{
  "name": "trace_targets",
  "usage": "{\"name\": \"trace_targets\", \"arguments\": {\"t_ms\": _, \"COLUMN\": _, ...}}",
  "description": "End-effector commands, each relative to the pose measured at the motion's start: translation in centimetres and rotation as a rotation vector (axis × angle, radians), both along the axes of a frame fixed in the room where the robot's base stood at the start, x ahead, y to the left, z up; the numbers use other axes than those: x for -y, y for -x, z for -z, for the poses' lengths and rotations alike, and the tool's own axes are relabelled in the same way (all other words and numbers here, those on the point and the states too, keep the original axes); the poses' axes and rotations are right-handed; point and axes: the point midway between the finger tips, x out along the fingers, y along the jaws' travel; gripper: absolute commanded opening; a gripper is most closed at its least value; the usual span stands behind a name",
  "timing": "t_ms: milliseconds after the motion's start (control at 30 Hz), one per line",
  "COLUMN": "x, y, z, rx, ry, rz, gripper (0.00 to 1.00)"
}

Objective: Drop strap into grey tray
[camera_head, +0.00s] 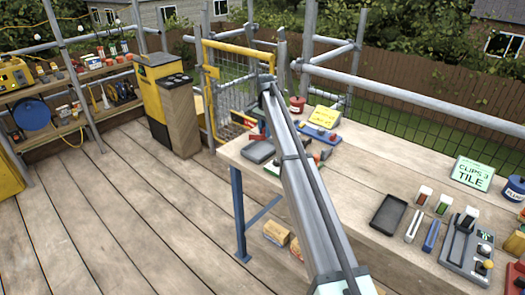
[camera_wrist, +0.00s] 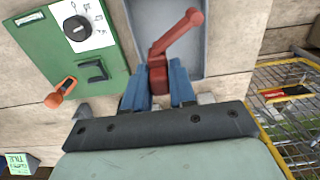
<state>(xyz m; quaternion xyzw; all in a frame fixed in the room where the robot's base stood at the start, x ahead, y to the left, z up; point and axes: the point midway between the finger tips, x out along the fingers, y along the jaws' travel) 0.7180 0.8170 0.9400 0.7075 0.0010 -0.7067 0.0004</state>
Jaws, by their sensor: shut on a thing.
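My gripper (camera_wrist: 158,88) shows in the wrist view, its blue fingers closed on a red strap (camera_wrist: 182,32). The strap has a block-like end between the fingers and a bent arm reaching up and right to a rounded tip. The grey tray (camera_wrist: 143,18) lies behind the strap in that view, and the strap overlaps its inside. I cannot tell whether the strap touches it. In the head view the grey tray (camera_head: 259,153) is at the bench's left end, with a small red piece, likely the strap (camera_head: 257,137), above it. My arm hides the fingers there.
A green panel (camera_wrist: 60,60) with a dial and an orange-red lever (camera_wrist: 60,94) adjoins the tray. A yellow-framed mesh gate (camera_wrist: 290,100) stands beyond the bench edge. A second dark tray (camera_head: 388,214), a tile sign (camera_head: 473,173) and small parts occupy the bench's right.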

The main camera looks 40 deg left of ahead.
Motion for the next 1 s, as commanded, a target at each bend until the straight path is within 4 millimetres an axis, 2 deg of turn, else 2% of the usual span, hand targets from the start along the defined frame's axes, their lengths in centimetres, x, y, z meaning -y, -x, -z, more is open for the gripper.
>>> {"name": "trace_targets", "arguments": {"t_ms": 267, "x": 0.0, "y": 0.0, "z": 1.4, "rx": 0.0, "ry": 0.0, "rz": 0.005, "gripper": 0.06}}
{"name": "trace_targets", "arguments": {"t_ms": 700, "x": 0.0, "y": 0.0, "z": 5.5, "rx": 0.0, "ry": 0.0, "rz": 0.003, "gripper": 0.06}}
{"name": "trace_targets", "arguments": {"t_ms": 1000, "x": 0.0, "y": 0.0, "z": 6.0, "rx": 0.0, "ry": 0.0, "rz": 0.003, "gripper": 0.06}}
